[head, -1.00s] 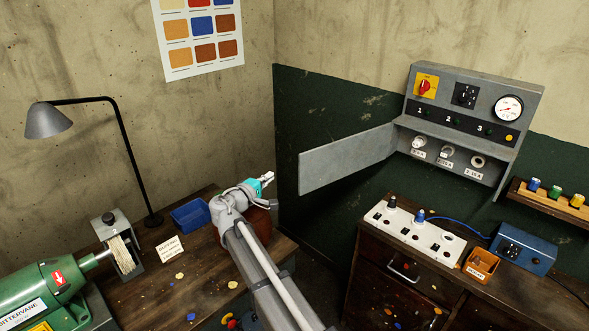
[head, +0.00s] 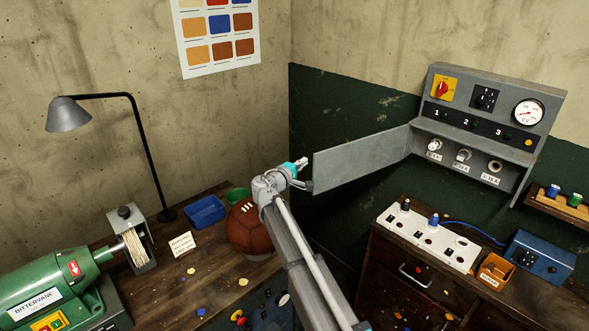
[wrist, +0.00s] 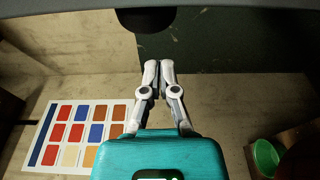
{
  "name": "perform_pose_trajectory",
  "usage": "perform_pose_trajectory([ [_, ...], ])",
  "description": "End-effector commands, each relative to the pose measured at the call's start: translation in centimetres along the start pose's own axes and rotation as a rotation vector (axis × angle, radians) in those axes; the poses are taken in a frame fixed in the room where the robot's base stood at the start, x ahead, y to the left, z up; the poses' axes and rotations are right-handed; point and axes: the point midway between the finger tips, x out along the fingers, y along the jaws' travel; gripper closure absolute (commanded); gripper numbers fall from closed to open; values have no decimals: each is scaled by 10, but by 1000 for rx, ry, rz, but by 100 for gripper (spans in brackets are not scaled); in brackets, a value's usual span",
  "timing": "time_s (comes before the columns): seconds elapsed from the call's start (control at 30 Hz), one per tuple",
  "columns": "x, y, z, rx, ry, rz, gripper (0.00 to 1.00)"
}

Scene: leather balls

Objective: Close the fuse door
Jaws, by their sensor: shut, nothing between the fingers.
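The fuse door (head: 362,158) is a flat grey metal panel. It stands wide open, swung out to the left from the grey control panel (head: 480,118) on the wall. The fuse holders (head: 462,155) under the switches are uncovered. My gripper (head: 303,163) is just left of the door's free edge, its fingers near that edge; I cannot tell whether they touch it. In the wrist view my gripper (wrist: 158,66) is shut and empty, with its fingertips together. The door is not clearly identifiable in the wrist view.
A brown leather ball (head: 248,228) sits on the left bench beneath my arm, beside a blue tray (head: 205,210). A black lamp (head: 140,150) stands behind. The right bench holds a white socket strip (head: 428,236), an orange box (head: 495,270) and a blue box (head: 540,254).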

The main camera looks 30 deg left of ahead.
Motion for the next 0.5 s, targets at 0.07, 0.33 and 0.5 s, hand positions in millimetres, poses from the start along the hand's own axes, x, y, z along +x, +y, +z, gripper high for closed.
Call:
perform_pose_trajectory([
  [0.07, -9, 0, 16, 0, 0, 0, 100],
  [0.33, -15, 0, 34, 0, 1, 0, 100],
  [0.5, -16, 0, 36, 0, 1, 0, 100],
])
